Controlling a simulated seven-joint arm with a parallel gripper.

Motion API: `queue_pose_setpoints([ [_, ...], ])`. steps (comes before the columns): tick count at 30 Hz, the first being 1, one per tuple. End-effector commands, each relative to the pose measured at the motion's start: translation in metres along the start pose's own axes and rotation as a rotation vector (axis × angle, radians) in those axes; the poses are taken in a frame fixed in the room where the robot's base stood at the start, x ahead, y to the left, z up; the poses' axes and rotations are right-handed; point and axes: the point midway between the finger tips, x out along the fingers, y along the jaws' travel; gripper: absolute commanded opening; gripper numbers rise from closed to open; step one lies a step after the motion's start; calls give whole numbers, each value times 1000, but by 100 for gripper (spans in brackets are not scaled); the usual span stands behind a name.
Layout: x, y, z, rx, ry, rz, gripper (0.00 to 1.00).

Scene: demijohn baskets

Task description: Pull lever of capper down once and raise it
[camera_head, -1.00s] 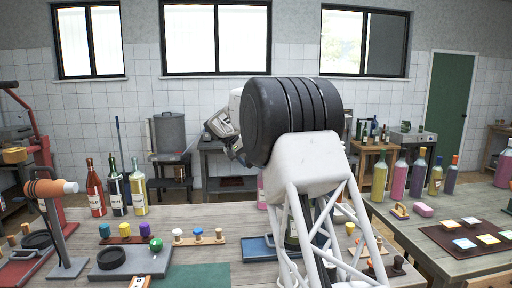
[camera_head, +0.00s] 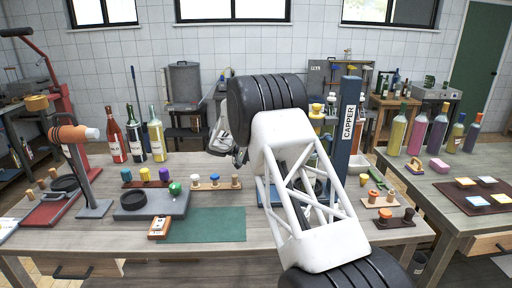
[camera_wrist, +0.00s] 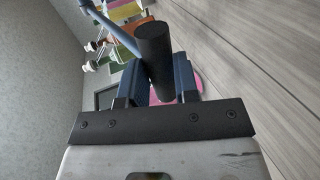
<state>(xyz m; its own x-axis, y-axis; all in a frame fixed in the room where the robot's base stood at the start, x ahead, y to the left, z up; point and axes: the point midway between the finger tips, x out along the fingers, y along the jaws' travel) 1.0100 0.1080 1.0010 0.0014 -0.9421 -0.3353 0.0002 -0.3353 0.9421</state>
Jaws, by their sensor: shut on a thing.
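The blue lever rod (camera_wrist: 120,33) runs from the handle to the upper left. In the head view my gripper (camera_head: 238,157) shows only partly, left of the black arm joint.
On the bench are bottles (camera_head: 134,133), a grey base with a black ring (camera_head: 134,202), a green mat (camera_head: 205,225) and a stopper rack (camera_head: 213,184). Another stopper rack (camera_head: 384,198) stands right of my arm. A side bench (camera_head: 440,190) is at the right.

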Motion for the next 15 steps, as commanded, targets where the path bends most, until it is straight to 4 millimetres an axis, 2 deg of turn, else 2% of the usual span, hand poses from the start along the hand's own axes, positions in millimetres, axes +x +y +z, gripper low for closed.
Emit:
queue_pose_setpoints([
  [6,20,-23,0,-1,-3,-1,0],
  [15,31,-33,0,1,-4,-2,0],
])
